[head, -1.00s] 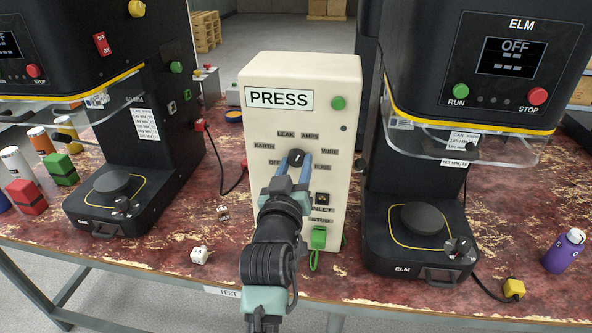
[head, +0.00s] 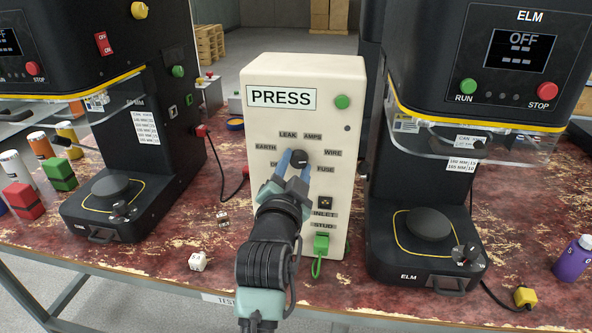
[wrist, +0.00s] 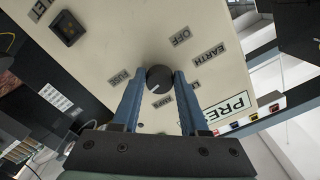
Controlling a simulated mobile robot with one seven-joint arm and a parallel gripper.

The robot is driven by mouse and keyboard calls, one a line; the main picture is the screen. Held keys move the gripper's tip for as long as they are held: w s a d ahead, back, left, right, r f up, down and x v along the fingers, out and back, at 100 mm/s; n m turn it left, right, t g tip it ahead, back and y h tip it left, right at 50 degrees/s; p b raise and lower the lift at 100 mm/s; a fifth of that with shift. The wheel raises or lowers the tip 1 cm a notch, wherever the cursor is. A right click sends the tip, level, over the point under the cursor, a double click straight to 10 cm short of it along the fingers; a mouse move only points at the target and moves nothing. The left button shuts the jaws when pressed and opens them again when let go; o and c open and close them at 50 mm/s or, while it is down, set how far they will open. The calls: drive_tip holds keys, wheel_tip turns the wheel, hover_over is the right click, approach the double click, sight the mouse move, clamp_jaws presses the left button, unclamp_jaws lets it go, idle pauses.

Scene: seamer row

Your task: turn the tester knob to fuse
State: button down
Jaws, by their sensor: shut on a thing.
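The tester is a cream box marked PRESS (head: 262,135) standing on the bench. Its black knob (head: 299,158) sits mid-panel, ringed by labels OFF, EARTH, LEAK, AMPS, WIRE and FUSE. My gripper (head: 294,161) is shut on the knob, with one blue finger on each side. The wrist view shows the knob (wrist: 159,78) between the fingertips (wrist: 158,82). The FUSE label (wrist: 118,77) is left of the knob there. The left finger hides WIRE.
Black seamers stand left (head: 110,187) and right (head: 428,222) of the tester. A green plug (head: 321,243) sits low on the tester panel. A purple bottle (head: 573,260) stands far right.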

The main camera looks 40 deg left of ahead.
drive_tip(key=m+b, duration=0.1)
drive_tip(key=m, duration=0.3)
drive_tip(key=shift+s+a+m, duration=0.1)
drive_tip(key=shift+m, duration=0.2)
drive_tip(key=shift+r+m+b, duration=0.1)
drive_tip(key=shift+m+b, duration=0.3)
drive_tip(key=shift+m, duration=1.9)
drive_tip(key=shift+c, duration=2.2)
unclamp_jaws()
drive_tip(key=v, duration=1.3)
